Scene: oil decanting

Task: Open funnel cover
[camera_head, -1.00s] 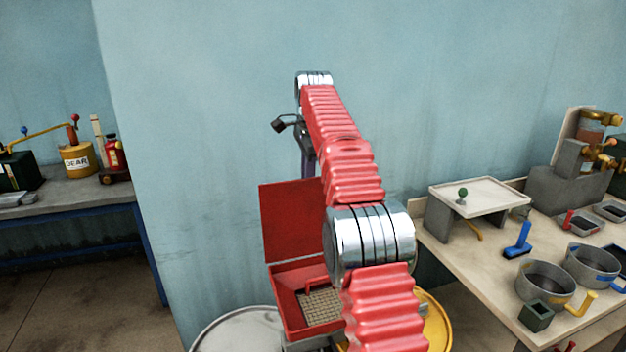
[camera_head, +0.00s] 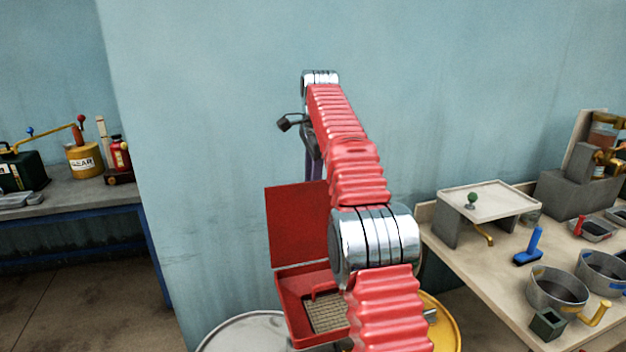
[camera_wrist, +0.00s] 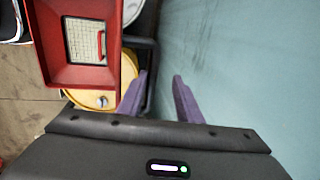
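The funnel is a red square box with a mesh inside (camera_head: 293,318). Its red cover (camera_head: 297,226) stands upright at the back, against the wall side, so the funnel is open. In the wrist view the funnel (camera_wrist: 57,76) shows from above at the upper left, with a red handle over its mesh. My gripper (camera_wrist: 160,82) has its two purple fingers apart with nothing between them. It is to the right of the funnel and apart from it. In the head view my arm hides part of the funnel and most of the gripper.
A pale drum (camera_head: 243,334) and a yellow drum (camera_head: 446,325) stand below the funnel. A workbench (camera_head: 483,268) with pans and a small stand is at the right. Another bench (camera_head: 80,201) is at the left. The blue wall (camera_head: 215,150) is close behind my arm.

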